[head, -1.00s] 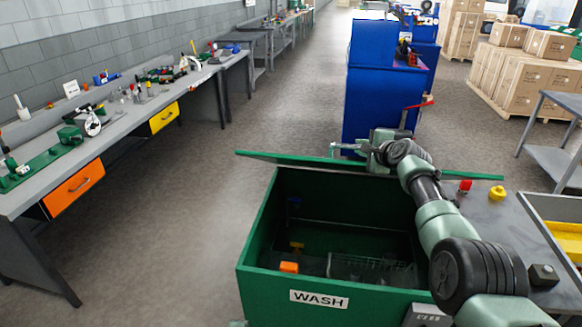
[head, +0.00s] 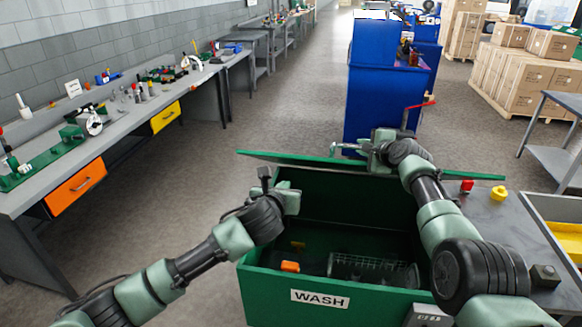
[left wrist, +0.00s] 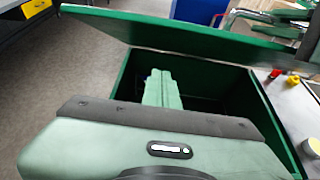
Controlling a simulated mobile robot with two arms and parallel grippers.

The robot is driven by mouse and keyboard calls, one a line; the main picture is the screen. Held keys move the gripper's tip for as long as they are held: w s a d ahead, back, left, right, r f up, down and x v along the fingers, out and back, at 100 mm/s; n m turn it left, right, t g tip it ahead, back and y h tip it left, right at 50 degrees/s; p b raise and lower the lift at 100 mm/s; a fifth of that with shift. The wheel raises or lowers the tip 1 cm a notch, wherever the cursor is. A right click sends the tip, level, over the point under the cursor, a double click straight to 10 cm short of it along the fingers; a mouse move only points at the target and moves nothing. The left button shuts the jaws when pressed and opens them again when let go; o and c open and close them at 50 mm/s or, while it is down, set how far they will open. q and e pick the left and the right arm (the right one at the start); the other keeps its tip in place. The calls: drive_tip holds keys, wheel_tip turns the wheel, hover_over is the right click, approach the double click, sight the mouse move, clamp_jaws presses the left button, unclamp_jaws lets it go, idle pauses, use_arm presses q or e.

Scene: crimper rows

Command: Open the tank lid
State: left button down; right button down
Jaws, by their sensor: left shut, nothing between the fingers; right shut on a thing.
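The green tank (head: 258,283), labelled WASH, stands in front of me with its inside showing. Its green lid (head: 290,161) is raised and tilted at the back edge; the left wrist view shows it as a long green panel (left wrist: 190,36). My right gripper (head: 350,149) is at the lid's upper edge, shut on the lid, though the exact grip point is hard to see. My left gripper (head: 266,180) is shut and empty, above the tank's left rear part, just in front of the lid. Its pale green finger part (left wrist: 163,90) shows over the opening.
Inside the tank are a wire basket (head: 372,270) and an orange block (head: 290,267). A grey table with red and yellow knobs (head: 499,193) stands at the right. A blue cabinet (head: 375,90) stands behind. The floor left of the tank is clear.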

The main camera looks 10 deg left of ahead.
use_arm(q)
drive_tip(key=w, duration=0.9)
drive_tip(key=shift+w+r, duration=0.2)
drive_tip(key=shift+r, duration=0.05)
